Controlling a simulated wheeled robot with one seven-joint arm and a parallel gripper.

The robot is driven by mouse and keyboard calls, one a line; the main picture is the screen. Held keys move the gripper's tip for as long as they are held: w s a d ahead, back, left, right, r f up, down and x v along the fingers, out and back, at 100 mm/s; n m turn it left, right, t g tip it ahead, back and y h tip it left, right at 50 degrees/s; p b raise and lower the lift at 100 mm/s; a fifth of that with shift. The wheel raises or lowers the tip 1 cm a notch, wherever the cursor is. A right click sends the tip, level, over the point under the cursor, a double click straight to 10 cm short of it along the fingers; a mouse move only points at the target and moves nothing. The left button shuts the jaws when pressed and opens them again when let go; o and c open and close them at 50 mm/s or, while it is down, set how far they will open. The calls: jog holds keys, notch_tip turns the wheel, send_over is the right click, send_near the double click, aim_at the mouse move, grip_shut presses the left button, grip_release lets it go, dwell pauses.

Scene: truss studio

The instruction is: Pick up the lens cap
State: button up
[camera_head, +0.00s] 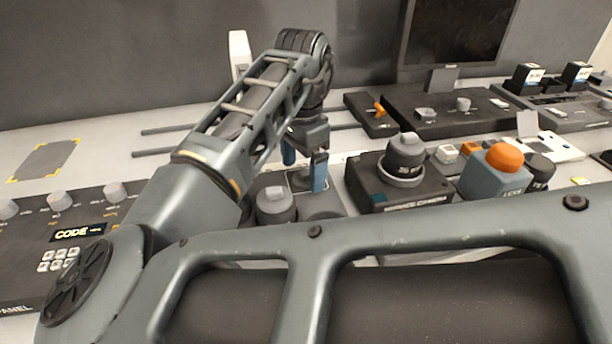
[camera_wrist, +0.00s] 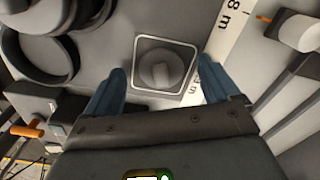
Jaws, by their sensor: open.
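A small grey round piece with a raised grip ridge, apparently the lens cap (camera_wrist: 158,72), lies inside a dark square with a white rounded outline (camera_wrist: 190,48). My gripper (camera_wrist: 160,85) is open, its two blue fingers on either side of the square in the wrist view, with nothing between them held. In the head view my gripper (camera_head: 304,170) points down over the same outlined square (camera_head: 300,184). The cap itself is too small and covered to make out clearly there. I cannot tell the exact height of the fingertips above the surface.
A dark box with a grey knob (camera_head: 405,158) stands close right. An orange-topped button box (camera_head: 495,172) is farther right. A white scale strip (camera_wrist: 228,32) runs beside the square.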

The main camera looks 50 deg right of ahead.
jog(key=shift+f, duration=0.4)
jog(key=shift+c, duration=0.2)
jog(key=c, duration=1.1)
